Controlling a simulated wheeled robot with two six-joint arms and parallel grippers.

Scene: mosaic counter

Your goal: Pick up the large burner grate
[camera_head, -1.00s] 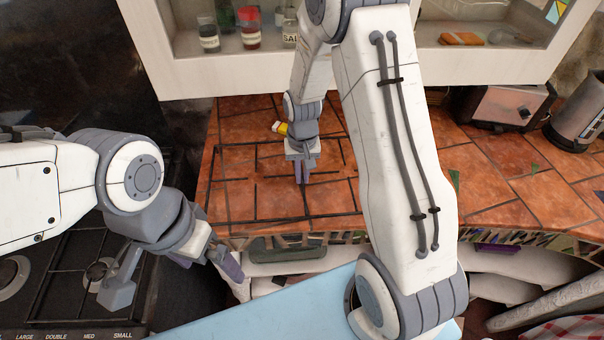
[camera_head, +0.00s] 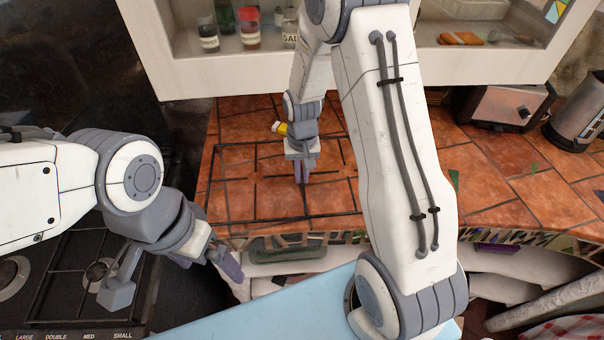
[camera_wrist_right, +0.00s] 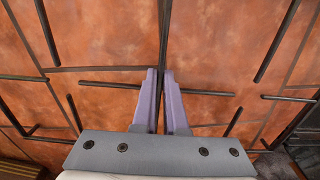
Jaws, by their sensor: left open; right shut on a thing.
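The large burner grate (camera_head: 270,177) is a thin black bar frame over the orange tiled counter, close to its front edge. My right gripper (camera_head: 302,180) points down inside the frame and is shut on one of its bars. In the right wrist view the purple fingers (camera_wrist_right: 163,78) close on a long dark bar (camera_wrist_right: 164,30). I cannot tell whether the grate touches the tiles. My left gripper (camera_head: 172,278) is open and empty, at the right side of the stove, its fingers wide apart. My right arm hides part of the grate's right side.
A black stove (camera_head: 190,315) with another grate (camera_head: 50,290) lies at lower left. A cabinet with jars (camera_head: 249,27) hangs behind the counter. A yellow object (camera_head: 280,128) lies behind my right gripper.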

